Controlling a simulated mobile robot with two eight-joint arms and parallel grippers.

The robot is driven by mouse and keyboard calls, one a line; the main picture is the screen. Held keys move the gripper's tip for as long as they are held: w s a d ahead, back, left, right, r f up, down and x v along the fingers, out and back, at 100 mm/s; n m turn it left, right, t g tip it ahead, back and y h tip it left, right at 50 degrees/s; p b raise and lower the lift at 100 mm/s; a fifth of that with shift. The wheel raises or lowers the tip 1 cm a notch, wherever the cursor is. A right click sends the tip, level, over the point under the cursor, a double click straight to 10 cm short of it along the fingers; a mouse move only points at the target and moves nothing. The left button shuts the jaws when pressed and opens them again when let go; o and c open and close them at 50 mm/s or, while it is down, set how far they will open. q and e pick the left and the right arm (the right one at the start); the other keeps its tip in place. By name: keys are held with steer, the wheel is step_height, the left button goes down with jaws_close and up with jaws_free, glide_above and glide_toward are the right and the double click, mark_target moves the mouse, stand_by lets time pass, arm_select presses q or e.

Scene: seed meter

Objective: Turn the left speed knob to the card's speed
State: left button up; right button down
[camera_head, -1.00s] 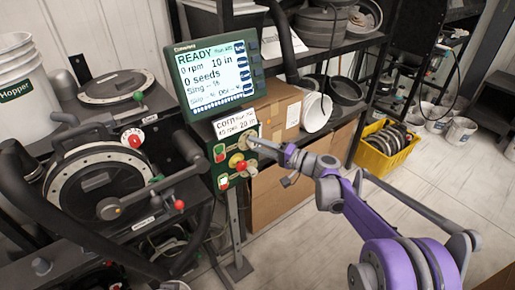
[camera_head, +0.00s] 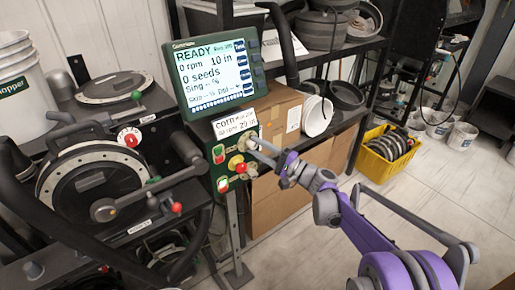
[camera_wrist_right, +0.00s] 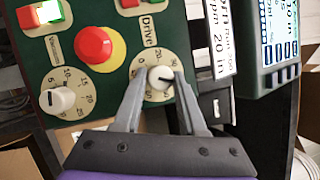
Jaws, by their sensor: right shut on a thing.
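The green control panel (camera_head: 222,155) carries a "Drive" knob (camera_wrist_right: 161,77), white with a dark pointer mark, on a numbered cream dial (camera_wrist_right: 150,60). My right gripper (camera_wrist_right: 155,80) is shut on this knob, one finger on each side. In the head view the right gripper (camera_head: 258,145) meets the panel's upper right and partly covers the dial. The card (camera_head: 235,124) sits above the panel and reads "corn" with an rpm value too blurred to be sure of and "20 in". The monitor (camera_head: 214,75) reads READY, 0 rpm, 10 in. My left gripper is not in view.
A second white knob (camera_wrist_right: 62,100) on the "Vacuum" dial, a red stop button (camera_wrist_right: 95,46) and lit green and red switches (camera_wrist_right: 40,14) are close by. The seed meter disc (camera_head: 95,180) stands left. Cardboard boxes (camera_head: 277,115) are behind the panel.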

steer(key=shift+c, duration=2.4)
jaws_free()
steer(key=shift+d, duration=0.1)
steer(key=b+v, duration=0.1)
steer(key=v, duration=0.9)
steer(key=shift+s+d, duration=0.25)
steer(key=shift+f, duration=0.1)
